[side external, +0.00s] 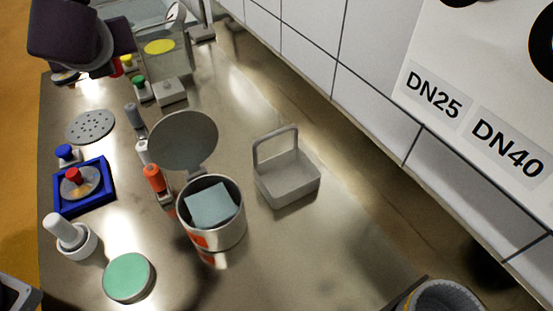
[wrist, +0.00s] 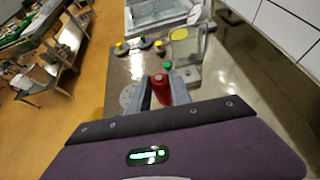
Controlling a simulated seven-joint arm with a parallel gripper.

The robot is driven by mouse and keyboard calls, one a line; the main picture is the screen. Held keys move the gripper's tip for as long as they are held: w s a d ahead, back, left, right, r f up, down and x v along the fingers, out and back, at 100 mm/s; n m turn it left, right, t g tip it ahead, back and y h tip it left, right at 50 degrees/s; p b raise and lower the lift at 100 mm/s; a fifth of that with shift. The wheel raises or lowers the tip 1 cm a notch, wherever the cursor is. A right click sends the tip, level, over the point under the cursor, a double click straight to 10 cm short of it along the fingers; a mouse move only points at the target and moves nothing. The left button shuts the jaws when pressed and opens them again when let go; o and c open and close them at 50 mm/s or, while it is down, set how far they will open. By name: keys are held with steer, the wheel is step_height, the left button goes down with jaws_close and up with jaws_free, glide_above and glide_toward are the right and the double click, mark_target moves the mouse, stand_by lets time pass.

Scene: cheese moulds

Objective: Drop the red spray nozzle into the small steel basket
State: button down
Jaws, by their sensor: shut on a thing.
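My gripper (wrist: 161,80) is shut on a red part, the red spray nozzle (wrist: 161,90), which shows between the two grey fingers in the wrist view. In the side view my gripper (side external: 112,70) is at the upper left, with a bit of red showing at the fingers; most of the nozzle is hidden there. The small steel basket (side external: 288,187) is a grey open box with an upright handle. It stands right of the middle in the side view, well away from my gripper.
A steel pot (side external: 228,238) holding a pale blue block stands just left of the basket. A round grey disc (side external: 183,140), an orange-topped nozzle (side external: 154,178) and a blue tray (side external: 110,185) are nearby. The tiled wall (side external: 370,90) runs behind; the counter right of the basket is clear.

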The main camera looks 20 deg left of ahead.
steer(key=w+d+m+t+h, duration=0.35)
steer(key=d+m+h, duration=0.5)
steer(key=d, duration=1.05)
steer(key=s+d+m+g+h, duration=0.1)
steer(key=s+d+m+h, duration=0.2)
steer(key=d, duration=0.4)
steer(key=s+d+m+g+h, duration=0.2)
steer(key=d+m+h, duration=0.15)
steer(key=d, duration=0.35)
step_height(320, 180, down, 11)
steer(key=shift+s+d, duration=0.2)
steer(key=shift+s, duration=0.05)
steer(key=c, duration=1.1)
jaws_free()
